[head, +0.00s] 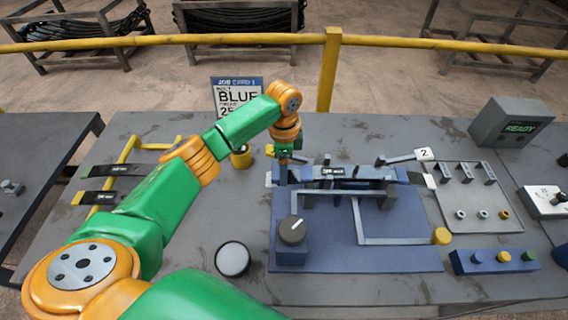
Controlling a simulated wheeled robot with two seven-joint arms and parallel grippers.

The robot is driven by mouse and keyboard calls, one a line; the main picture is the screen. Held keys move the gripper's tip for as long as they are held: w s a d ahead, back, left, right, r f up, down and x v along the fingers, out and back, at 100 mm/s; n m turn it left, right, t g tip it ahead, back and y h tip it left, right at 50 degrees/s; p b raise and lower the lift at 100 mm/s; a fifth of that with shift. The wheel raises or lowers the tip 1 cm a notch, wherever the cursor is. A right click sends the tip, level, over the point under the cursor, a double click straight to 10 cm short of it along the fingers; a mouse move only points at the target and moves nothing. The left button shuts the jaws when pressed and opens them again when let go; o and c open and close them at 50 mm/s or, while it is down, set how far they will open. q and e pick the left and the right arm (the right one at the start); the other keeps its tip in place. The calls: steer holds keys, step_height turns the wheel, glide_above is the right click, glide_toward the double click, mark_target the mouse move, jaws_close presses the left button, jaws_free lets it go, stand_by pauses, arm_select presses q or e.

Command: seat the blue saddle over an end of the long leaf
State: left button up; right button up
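The long leaf (365,174) is a dark strip with a white label, lying across the blue fixture (390,230) in the middle of the table. My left gripper (284,158) points down at the leaf's left end. A small dark bluish piece (283,175) shows right under its fingers; it may be the blue saddle, but it is too small to be sure. I cannot tell whether the fingers are shut on it or whether it touches the leaf. A blue block (402,174) stands at the leaf's right end. My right gripper is not in view.
A dark knob (292,231) and a yellow-tipped lever (441,236) sit on the fixture. A grey tray (480,190) with clips and rings, a blue button box (495,262) and a READY display (513,122) are right. A yellow rack (128,150) with two strips is left.

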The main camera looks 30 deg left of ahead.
arm_select(q)
steer(key=shift+p, duration=0.35)
stand_by(0.3)
steer(key=shift+f+b, duration=0.4)
steer(key=shift+f, duration=0.5)
stand_by(0.5)
steer(key=o, duration=1.4)
steer(key=shift+w+r+p, duration=0.1)
steer(key=shift+r+p, duration=0.3)
steer(key=shift+r, duration=3.15)
